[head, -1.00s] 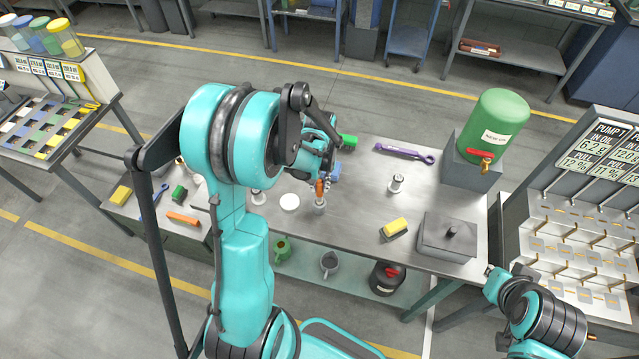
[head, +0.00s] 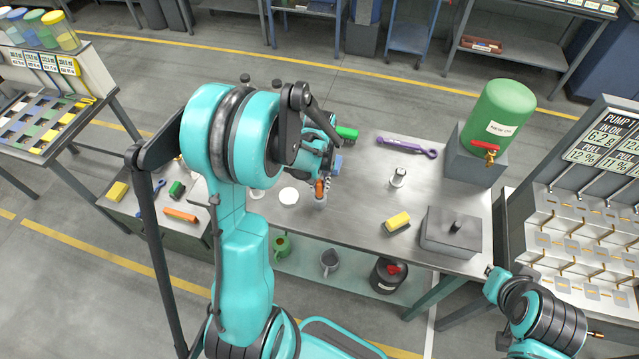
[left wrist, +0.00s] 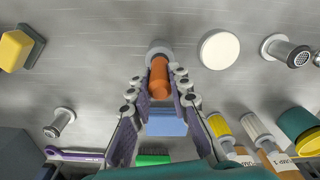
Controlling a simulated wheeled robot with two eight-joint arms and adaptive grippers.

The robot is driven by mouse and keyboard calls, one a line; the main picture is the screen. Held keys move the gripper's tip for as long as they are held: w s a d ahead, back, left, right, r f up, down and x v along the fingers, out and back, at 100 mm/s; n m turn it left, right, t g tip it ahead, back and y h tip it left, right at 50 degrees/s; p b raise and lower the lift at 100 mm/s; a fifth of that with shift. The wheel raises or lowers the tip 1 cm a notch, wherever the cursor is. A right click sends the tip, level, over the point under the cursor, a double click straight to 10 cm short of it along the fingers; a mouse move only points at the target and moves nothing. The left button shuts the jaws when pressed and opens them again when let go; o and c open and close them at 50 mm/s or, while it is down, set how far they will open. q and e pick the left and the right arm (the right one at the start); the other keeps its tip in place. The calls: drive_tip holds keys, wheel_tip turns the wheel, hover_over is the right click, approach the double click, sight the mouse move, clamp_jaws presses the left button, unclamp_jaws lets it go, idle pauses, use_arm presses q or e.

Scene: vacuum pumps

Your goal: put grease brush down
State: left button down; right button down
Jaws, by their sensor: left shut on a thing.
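The grease brush (left wrist: 159,78) shows as an orange handle between my left fingertips. It also shows in the head view (head: 319,188), roughly upright over the bench. My left gripper (left wrist: 160,83) is shut on this handle; in the head view the gripper (head: 325,182) is partly hidden by my arm. A small grey metal cup (left wrist: 157,48) sits right at the lower end of the brush and shows below the handle in the head view (head: 321,203). I cannot tell whether the bristles are inside it. My right gripper is not clearly visible.
On the bench (head: 360,195), a white disc (head: 289,196) lies close by. A blue block (left wrist: 167,122) and a green item (head: 347,133) lie behind the gripper. A purple wrench (head: 407,147), yellow sponge (head: 398,222), grey box (head: 452,235) and green tank (head: 497,115) stand right.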

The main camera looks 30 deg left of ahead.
use_arm(q)
drive_tip(key=shift+f, duration=0.1)
drive_tip(key=c, duration=1.3)
unclamp_jaws()
drive_tip(key=shift+c, duration=0.2)
wheel_tip(320, 180, up, 12)
clamp_jaws()
drive_tip(key=shift+d, duration=0.1)
